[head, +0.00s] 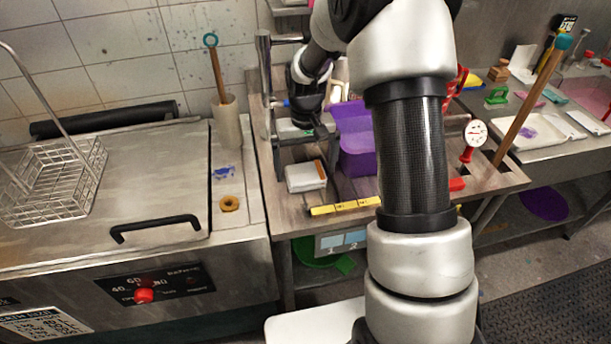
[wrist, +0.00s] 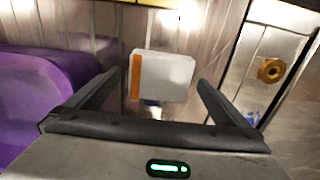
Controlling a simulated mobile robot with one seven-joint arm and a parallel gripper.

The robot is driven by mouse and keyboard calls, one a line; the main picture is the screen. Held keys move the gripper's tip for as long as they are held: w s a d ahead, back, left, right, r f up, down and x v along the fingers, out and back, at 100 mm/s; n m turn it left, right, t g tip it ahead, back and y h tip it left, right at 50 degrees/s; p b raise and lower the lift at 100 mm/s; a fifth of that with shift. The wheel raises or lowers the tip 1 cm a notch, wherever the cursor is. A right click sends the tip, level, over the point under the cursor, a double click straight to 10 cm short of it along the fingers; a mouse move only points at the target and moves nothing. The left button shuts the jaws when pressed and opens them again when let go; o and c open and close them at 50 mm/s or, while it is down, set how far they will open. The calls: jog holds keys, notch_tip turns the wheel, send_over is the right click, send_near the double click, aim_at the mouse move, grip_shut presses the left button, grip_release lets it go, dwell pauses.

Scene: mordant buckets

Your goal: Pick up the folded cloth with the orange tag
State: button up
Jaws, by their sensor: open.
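The folded cloth is a white, flat block with an orange tag along one edge. In the head view the cloth (head: 305,177) lies on the wooden bench, left of the purple bucket. In the wrist view the cloth (wrist: 165,77) shows beyond the fingertips, between them in the picture, with the orange tag (wrist: 136,77) on its left edge. My gripper (wrist: 152,85) is open and empty. Both fingers show in the wrist view, and nothing touches them.
The purple bucket (head: 357,150) stands right of the cloth; in the wrist view it (wrist: 40,85) is close to the left finger. A yellow ruler-like strip (head: 344,206) lies at the bench's front edge. A brass ring (head: 229,203) lies on the steel surface at left.

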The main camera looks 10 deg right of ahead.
jog(key=shift+f, duration=0.65)
jog(key=c, duration=1.2)
